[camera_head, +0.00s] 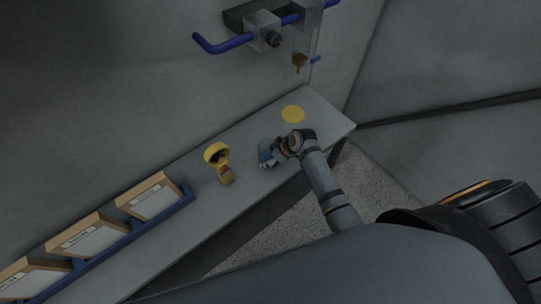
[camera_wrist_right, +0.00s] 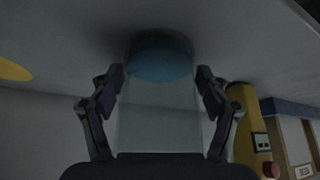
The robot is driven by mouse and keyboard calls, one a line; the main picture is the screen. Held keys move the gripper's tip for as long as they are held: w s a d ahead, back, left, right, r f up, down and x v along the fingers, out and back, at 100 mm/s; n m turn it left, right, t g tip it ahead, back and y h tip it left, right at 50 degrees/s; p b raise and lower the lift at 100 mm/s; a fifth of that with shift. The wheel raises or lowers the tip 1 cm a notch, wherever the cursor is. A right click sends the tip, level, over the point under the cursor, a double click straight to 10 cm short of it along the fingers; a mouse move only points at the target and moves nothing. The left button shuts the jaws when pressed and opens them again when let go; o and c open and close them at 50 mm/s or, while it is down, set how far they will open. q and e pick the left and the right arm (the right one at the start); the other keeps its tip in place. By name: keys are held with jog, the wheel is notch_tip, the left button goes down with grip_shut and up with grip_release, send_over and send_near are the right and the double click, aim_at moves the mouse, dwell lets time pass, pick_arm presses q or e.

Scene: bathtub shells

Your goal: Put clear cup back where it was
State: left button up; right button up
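The clear cup (camera_wrist_right: 160,120) stands between the fingers of my right gripper (camera_wrist_right: 160,92) in the right wrist view, with blue in its base end by the table. Both finger pads appear to touch its sides. In the head view the cup (camera_head: 266,158) is a small bluish shape at the table's front, partly hidden by my right gripper (camera_head: 274,154). The cup is on or just above the table; I cannot tell which. A flat yellow disc (camera_head: 293,114) lies on the table behind and right of it, with nothing on it. My left gripper is out of view.
A yellow device (camera_head: 217,157) with a round top stands left of the cup. Several labelled boxes (camera_head: 148,198) sit in a blue rack (camera_head: 120,243) further left. A blue pipe (camera_head: 238,41) and clear tube (camera_head: 305,42) hang on the wall. Table (camera_head: 325,118) around the disc is clear.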

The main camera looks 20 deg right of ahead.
jog(key=shift+o, duration=1.3)
jog(key=shift+d+r, duration=0.1)
jog(key=shift+r, duration=0.15)
jog(key=v, duration=1.1)
jog(key=shift+r+b, duration=0.3)
jog(key=shift+s, duration=0.15)
